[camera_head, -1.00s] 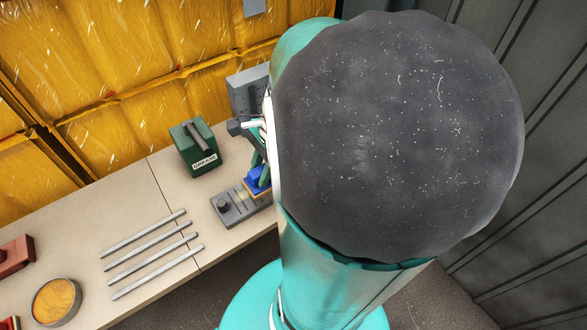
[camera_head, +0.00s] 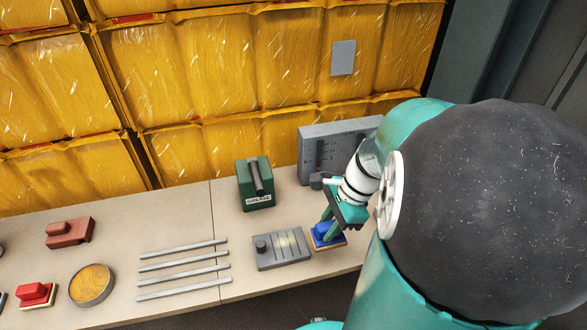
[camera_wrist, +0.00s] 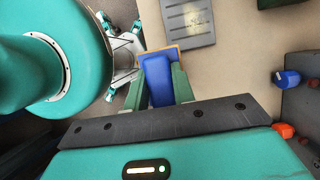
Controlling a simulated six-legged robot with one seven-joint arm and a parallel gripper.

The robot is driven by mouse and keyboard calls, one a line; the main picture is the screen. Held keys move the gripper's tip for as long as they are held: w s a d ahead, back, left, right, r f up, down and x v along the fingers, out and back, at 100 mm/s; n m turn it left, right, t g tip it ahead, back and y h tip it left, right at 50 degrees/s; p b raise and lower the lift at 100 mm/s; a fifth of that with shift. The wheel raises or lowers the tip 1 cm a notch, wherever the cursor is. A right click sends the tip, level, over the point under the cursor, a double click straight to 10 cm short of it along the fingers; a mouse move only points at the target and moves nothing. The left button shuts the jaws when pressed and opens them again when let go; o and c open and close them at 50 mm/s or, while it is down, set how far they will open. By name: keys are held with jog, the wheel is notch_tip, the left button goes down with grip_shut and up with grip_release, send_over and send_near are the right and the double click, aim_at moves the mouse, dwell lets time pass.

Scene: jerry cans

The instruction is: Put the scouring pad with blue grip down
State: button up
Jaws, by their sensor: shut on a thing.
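The scouring pad with blue grip (camera_head: 327,234) has a blue block on top and a tan layer below. It sits low at the bench's front edge, right of a grey slotted plate. My gripper (camera_head: 335,222) points down with its green fingers shut on the blue grip. The wrist view shows the blue grip (camera_wrist: 158,82) between both fingers of my gripper (camera_wrist: 161,86), with the tan edge beyond it. I cannot tell whether the pad's underside touches the bench or hangs just above it.
The grey slotted plate (camera_head: 281,250) is close beside the pad. A green grease box (camera_head: 254,187) and a grey upright panel (camera_head: 308,160) stand behind. Metal rods (camera_head: 183,266), a round tin (camera_head: 91,285) and red blocks (camera_head: 70,232) lie left. Bare bench (camera_head: 215,219) shows between.

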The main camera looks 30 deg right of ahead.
jog(key=w+d+f, duration=0.1)
jog(key=d+f, duration=0.1)
jog(key=w+d+f, duration=0.1)
jog(key=d+f, duration=0.1)
jog(key=w+d+f, duration=0.2)
jog(key=d+f, duration=0.1)
jog(key=shift+w, duration=0.1)
jog(key=shift+w+d+f, duration=0.1)
jog(key=shift+f, duration=0.85)
jog(key=shift+w+d+f, duration=0.1)
jog(key=shift+f, duration=0.8)
jog(key=shift+f, duration=0.15)
jog(key=o, duration=1)
jog(key=shift+c, duration=0.2)
jog(key=v, duration=1.2)
jog(key=shift+r, duration=0.2)
